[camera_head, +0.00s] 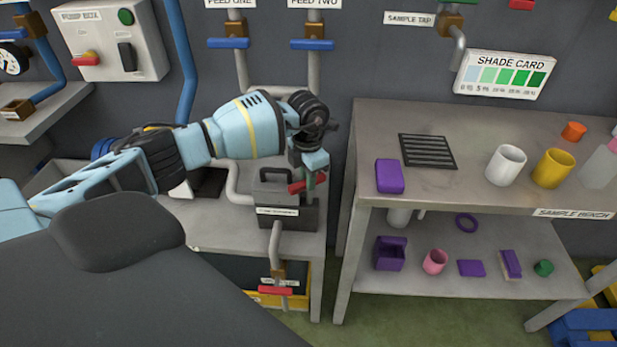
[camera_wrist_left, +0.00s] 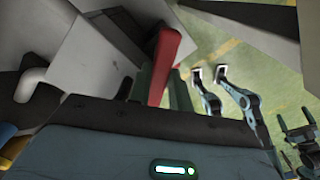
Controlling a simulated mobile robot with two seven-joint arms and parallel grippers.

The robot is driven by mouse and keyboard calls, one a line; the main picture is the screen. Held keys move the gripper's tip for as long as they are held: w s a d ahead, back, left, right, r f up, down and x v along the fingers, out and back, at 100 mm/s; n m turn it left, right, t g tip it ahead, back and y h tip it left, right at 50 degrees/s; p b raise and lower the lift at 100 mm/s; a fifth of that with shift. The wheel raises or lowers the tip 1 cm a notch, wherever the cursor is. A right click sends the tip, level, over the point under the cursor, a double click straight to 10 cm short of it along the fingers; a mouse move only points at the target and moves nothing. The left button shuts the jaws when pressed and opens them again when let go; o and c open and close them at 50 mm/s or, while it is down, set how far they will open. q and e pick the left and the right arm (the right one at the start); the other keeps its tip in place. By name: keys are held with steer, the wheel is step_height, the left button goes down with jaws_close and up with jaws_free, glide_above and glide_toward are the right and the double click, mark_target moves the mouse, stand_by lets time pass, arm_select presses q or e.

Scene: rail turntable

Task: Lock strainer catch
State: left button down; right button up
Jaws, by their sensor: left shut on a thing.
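The strainer is a dark grey box (camera_head: 285,215) with a handled lid and a white label, on the grey bench at centre. Its catch is a red lever (camera_head: 298,187) at the box's upper right. My left gripper (camera_head: 312,180) reaches over the box from the left and is shut on the lever. In the left wrist view the red catch lever (camera_wrist_left: 168,55) stands between the dark green fingers of the left gripper (camera_wrist_left: 165,88).
Feed pipes with blue handles (camera_head: 312,45) rise behind. The sample bench (camera_head: 455,190) stands close on the right, with a purple block (camera_head: 390,176) and mugs on top.

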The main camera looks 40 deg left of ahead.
arm_select(q)
steer(key=m, duration=0.3)
steer(key=shift+w+m, duration=0.1)
steer(key=shift+m, duration=0.2)
steer(key=shift+a+r+m+b, duration=0.1)
steer(key=shift+m+b, duration=0.45)
steer(key=shift+m, duration=1.15)
arm_select(e)
steer(key=shift+s+f, duration=0.35)
steer(key=shift+f, duration=0.25)
arm_select(q)
steer(key=shift+w, duration=0.1)
steer(key=c, duration=1.3)
jaws_free()
steer(key=shift+r, duration=3.9)
steer(key=shift+f, duration=0.1)
arm_select(e)
steer(key=shift+s, duration=0.1)
